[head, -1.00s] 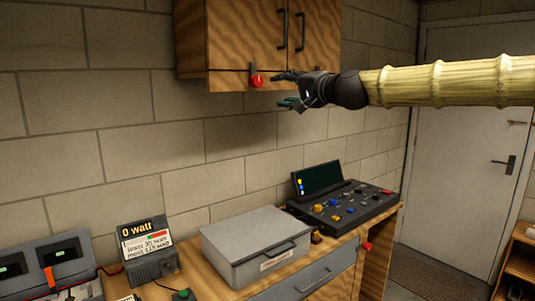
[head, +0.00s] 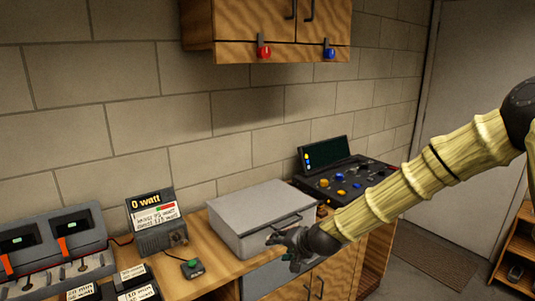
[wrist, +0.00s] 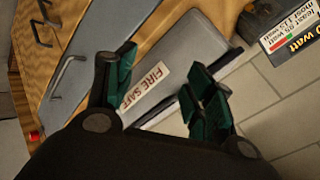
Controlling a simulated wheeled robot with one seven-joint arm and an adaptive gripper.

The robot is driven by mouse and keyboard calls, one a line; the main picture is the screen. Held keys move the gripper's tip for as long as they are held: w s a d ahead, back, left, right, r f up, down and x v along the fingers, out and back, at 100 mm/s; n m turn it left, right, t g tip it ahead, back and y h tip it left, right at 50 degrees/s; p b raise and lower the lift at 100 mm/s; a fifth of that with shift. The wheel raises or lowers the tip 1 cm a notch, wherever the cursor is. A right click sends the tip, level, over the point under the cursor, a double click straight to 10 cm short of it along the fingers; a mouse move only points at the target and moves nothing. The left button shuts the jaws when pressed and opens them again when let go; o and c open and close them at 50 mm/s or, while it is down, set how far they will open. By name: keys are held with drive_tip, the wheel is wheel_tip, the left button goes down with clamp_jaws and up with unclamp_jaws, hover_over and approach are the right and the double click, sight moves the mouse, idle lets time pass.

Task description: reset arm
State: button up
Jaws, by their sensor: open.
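My gripper (head: 284,244) is low in front of the workbench in the head view, at the end of my yellow-sleeved arm. It is open and empty. In the wrist view its green-padded fingers (wrist: 160,95) are spread, with the grey case (wrist: 190,62) labelled FIRE SAFE seen between and beyond them. In the head view the grey case (head: 258,208) sits shut on the bench, just behind the gripper. I cannot tell whether the fingers touch anything.
A black control panel (head: 340,187) stands right of the case, partly behind my arm. A watt meter (head: 155,220), a green button box (head: 192,267) and a grey two-slot unit (head: 55,245) are to the left. A wall cabinet (head: 270,50) carries red and blue knobs. A door is at right.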

drive_tip(key=s+d+f+n+g+h, duration=0.1)
drive_tip(key=s+d+f+g, duration=0.15)
drive_tip(key=s+f, duration=0.95)
drive_tip(key=s+d+f+n+g+h, duration=0.15)
drive_tip(key=s+d+f, duration=0.25)
drive_tip(key=s+f, duration=0.8)
drive_tip(key=s+d+f+g+h, duration=0.1)
drive_tip(key=s+d+f, duration=0.2)
drive_tip(key=s, duration=0.5)
drive_tip(key=s+d+f+n+g+h, duration=0.1)
drive_tip(key=s+d+f, duration=0.2)
drive_tip(key=s, duration=0.6)
drive_tip(key=s+d+f+n+g+h, duration=0.1)
drive_tip(key=s+d+f+g, duration=0.1)
drive_tip(key=s+d, duration=0.3)
drive_tip(key=s+f, duration=0.1)
drive_tip(key=s, duration=0.3)
drive_tip(key=shift+d+f, duration=0.35)
drive_tip(key=shift+n, duration=0.25)
